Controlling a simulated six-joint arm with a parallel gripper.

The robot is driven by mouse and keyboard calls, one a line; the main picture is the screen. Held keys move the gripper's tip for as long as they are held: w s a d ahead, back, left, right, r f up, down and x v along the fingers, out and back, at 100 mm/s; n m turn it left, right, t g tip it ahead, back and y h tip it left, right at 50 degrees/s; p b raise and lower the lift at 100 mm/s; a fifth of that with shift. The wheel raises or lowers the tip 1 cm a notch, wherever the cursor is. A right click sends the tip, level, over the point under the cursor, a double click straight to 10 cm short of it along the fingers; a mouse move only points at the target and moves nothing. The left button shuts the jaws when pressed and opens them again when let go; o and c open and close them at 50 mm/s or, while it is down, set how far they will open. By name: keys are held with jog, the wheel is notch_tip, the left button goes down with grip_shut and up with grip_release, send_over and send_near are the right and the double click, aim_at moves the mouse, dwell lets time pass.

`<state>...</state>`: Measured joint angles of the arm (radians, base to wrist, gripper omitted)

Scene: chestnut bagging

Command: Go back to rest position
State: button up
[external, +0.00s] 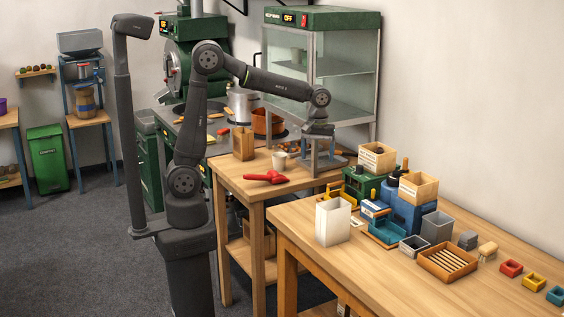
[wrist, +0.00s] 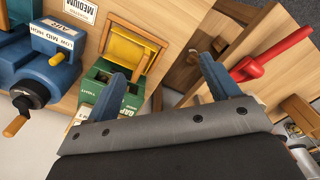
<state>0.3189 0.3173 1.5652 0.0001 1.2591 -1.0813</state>
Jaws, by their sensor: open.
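My gripper (external: 318,157) hangs in the air over the gap between the two wooden tables, below my outstretched arm. In the wrist view its two blue-grey fingers (wrist: 168,75) are spread wide apart with nothing between them. The fingers point down toward the table tops. No object is held.
A white open bag (external: 333,221), wooden boxes (external: 418,187), a slatted tray (external: 447,262) and blue and green devices crowd the right table. A glass cabinet (external: 320,70) stands behind.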

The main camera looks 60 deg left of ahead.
jog(key=w+a+n, duration=0.2)
jog(key=a+n, duration=0.1)
jog(key=a, duration=0.9)
jog(key=shift+a, duration=0.4)
jog(key=shift+w, duration=0.1)
jog(key=s+d+m, duration=0.2)
jog(key=d, duration=0.8)
jog(key=s+d+m, duration=0.3)
jog(key=d, duration=0.7)
jog(key=shift+s, duration=0.1)
